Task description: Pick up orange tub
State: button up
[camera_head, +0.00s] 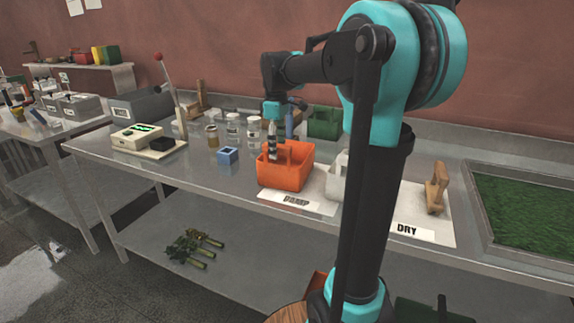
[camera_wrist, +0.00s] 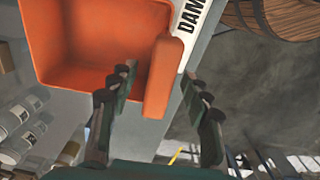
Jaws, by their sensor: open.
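The orange tub (camera_head: 287,171) stands on the metal bench, on a white sheet marked "DAMP". It has an open top and a raised handle on one side. In the wrist view the tub (camera_wrist: 85,75) fills the upper left, and its orange handle (camera_wrist: 163,80) reaches toward my gripper (camera_wrist: 160,110). The gripper's two dark fingers are apart, with the handle's end showing between them or just beyond; I cannot tell if they touch it. In the head view my gripper (camera_head: 272,148) is at the tub's top left, pointing down. The tub's inside looks empty.
A blue block (camera_head: 228,155), jars (camera_head: 233,128) and a scale (camera_head: 138,137) stand left of the tub. A white tub (camera_head: 337,178) is close on its right, partly behind my arm. A green tub (camera_head: 324,122) is behind. A wooden object (camera_head: 437,187) stands farther right.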

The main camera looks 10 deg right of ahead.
grip_shut()
jog(key=shift+r, duration=0.15)
dwell(0.5)
